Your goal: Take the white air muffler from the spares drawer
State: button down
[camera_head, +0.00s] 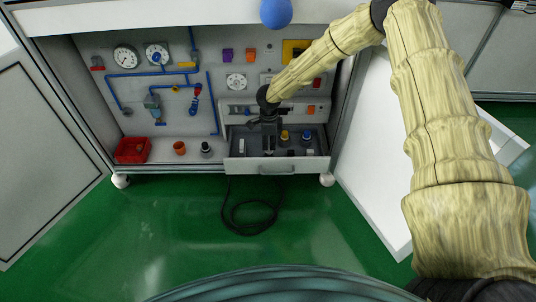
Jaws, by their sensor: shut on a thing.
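The spares drawer (236,164) is pulled out at the bottom right of the open cabinet. My gripper (268,151) points down into the middle of the drawer. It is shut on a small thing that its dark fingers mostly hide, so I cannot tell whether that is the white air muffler. A small pale item (241,146) is in the left part of the drawer. A yellow-topped part (284,135) and a blue-topped part (306,136) stand to the right of the gripper, with small dark and pale pieces in front of them.
A red bin (132,150), an orange cup (180,148) and a dark fitting (206,149) stand on the cabinet floor left of the drawer. Gauges and blue pipes (150,73) cover the back panel. A black cable (246,215) lies on the green floor.

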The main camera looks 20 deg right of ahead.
aim_at(269, 146)
jog(key=shift+r, duration=0.25)
jog(key=shift+r+p, duration=1.2)
jog(key=shift+p, duration=0.1)
jog(key=shift+r, duration=0.2)
notch_tip(269, 146, up, 7)
jog(key=p, duration=0.6)
jog(key=shift+f+p, duration=0.2)
jog(key=shift+p, duration=0.1)
dwell(0.4)
